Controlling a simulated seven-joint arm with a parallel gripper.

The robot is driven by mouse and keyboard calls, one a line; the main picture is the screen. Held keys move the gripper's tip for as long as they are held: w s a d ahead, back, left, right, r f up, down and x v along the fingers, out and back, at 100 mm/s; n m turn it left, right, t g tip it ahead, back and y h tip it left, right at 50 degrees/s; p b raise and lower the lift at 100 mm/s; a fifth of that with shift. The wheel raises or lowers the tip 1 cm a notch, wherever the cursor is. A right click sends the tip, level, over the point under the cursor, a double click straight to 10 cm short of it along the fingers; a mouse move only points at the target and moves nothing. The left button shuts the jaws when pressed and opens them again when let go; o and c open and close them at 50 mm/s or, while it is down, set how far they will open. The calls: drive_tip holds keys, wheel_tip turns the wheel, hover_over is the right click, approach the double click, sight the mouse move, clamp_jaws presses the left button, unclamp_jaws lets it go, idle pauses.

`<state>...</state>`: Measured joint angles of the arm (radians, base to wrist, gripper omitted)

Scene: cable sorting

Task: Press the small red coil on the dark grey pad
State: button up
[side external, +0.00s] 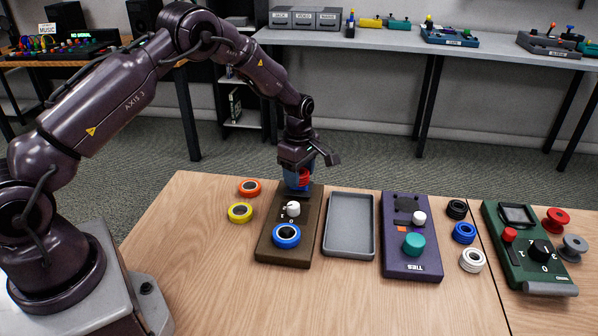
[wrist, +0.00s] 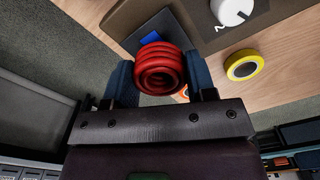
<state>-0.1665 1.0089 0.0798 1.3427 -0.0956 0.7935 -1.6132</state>
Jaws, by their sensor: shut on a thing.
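The small red coil (side external: 305,177) is held between the blue fingertips of my gripper (side external: 299,174). In the wrist view the red coil (wrist: 160,68) shows its stacked rings between the two fingers (wrist: 160,82). A dark grey pad (wrist: 165,20) lies on the far end of the brown device (side external: 265,245), just beyond the coil in the wrist view. A small blue patch (wrist: 150,39) shows beside the coil there. My gripper is over that far end. It hides most of the pad in the side view, and I cannot tell whether the coil touches it.
The brown device carries a white knob (side external: 293,209) and a blue ring (side external: 286,236). Orange (side external: 250,181) and yellow (side external: 240,204) rings lie left of it. An empty grey tray (side external: 328,241), a purple device (side external: 392,262) and a green device (side external: 500,238) stand to the right.

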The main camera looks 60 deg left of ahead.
drive_tip(key=shift+f, duration=0.2)
drive_tip(key=shift+f, duration=0.4)
drive_tip(key=shift+f, duration=0.8)
idle(0.8)
drive_tip(key=shift+r, duration=3.05)
